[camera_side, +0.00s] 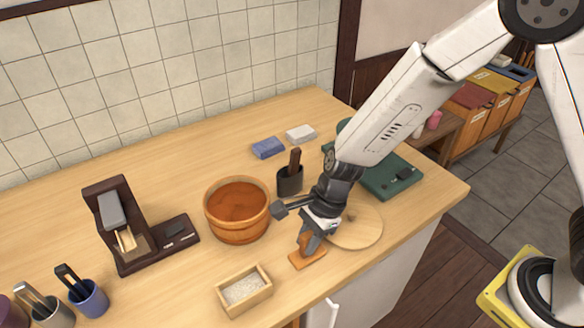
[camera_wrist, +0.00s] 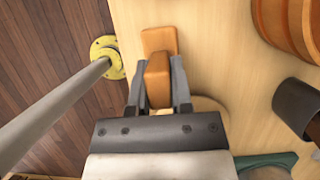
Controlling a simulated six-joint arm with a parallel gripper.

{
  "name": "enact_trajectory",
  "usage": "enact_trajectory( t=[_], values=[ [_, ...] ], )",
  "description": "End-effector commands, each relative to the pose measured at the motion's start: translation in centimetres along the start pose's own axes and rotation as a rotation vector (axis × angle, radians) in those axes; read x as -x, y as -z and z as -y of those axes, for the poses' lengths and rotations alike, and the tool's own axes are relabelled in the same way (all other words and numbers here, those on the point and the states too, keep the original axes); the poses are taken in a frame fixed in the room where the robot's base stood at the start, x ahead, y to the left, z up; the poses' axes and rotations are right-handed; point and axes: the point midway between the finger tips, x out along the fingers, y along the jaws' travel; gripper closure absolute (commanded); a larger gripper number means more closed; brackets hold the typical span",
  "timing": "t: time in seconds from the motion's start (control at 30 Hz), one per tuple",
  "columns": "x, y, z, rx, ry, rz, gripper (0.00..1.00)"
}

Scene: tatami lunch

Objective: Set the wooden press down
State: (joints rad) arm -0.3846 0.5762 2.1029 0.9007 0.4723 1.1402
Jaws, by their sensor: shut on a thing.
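The wooden press (camera_side: 308,260) is an orange-brown flat plate with an upright block handle. It is at the counter's front, between the small wooden box and the round board. My gripper (camera_side: 310,238) points down and is shut on its handle. In the wrist view the handle (camera_wrist: 158,78) sits between the two fingers of my gripper (camera_wrist: 159,70), and the plate (camera_wrist: 158,40) shows beyond it. The plate looks level and at or very near the counter top; I cannot tell whether it touches. The fingers hide part of the handle.
A wooden tub (camera_side: 238,230) stands left of my gripper, with a dark holder (camera_side: 290,182) behind. A small wooden box (camera_side: 258,294) with pale grains is front left. A round wooden board (camera_side: 362,228) lies close on the right. The counter's front edge is near.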

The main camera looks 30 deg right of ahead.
Motion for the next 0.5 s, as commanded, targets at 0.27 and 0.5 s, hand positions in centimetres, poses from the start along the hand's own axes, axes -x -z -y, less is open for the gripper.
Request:
enact_trajectory(
  t=[0.27, 0.5],
  values=[
    [-0.5, 0.0, 0.4, 0.001, 0.0, 0.0, 1.0],
    [-1.3, 0.1, 0.8, 0.001, -0.001, -0.001, 1.0]
  ],
)
